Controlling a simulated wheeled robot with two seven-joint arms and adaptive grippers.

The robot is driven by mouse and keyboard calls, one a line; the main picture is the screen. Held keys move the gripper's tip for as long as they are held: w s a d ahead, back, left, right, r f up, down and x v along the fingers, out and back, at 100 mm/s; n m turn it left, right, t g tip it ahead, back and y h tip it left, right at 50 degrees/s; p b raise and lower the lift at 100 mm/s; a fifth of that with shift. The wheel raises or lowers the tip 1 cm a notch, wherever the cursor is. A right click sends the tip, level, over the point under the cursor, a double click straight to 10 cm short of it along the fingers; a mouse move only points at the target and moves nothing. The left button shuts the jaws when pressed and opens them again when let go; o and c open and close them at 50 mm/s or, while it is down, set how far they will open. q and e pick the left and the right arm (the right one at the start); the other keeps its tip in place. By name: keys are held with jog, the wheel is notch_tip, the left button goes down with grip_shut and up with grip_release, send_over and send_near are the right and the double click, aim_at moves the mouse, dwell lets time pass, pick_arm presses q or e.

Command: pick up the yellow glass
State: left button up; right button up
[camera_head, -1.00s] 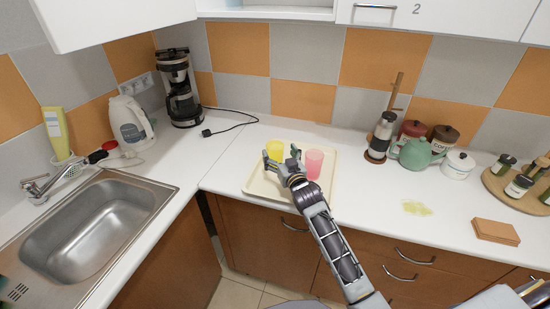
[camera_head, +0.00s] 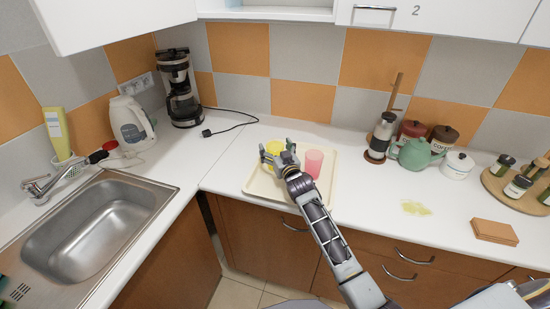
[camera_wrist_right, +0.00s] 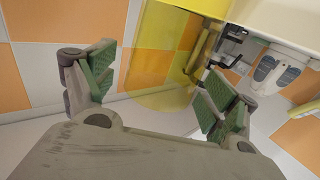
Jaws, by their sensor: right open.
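The yellow glass (camera_head: 274,147) stands on the cream tray (camera_head: 256,188), partly hidden behind my right gripper in the head view. In the right wrist view the yellow glass (camera_wrist_right: 165,70) looks see-through and lies between and beyond the two green-padded fingers. My right gripper (camera_head: 277,157) is open, with its fingers at the glass; I cannot tell whether they touch it. The gripper also shows in the right wrist view (camera_wrist_right: 155,92). My left gripper is not in view.
A pink glass (camera_head: 313,163) stands on the tray just right of my right gripper. A sink (camera_head: 95,230), kettle (camera_head: 131,124) and coffee maker (camera_head: 180,90) are to the left. A teapot (camera_head: 415,153) and jars stand at right. A yellowish spill (camera_head: 416,208) lies on the counter.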

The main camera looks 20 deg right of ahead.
jog(key=shift+w, duration=0.2)
dwell(0.4)
jog(key=c, duration=1.2)
jog(key=shift+r, duration=0.15)
jog(key=shift+c, duration=0.2)
notch_tip(320, 180, up, 10)
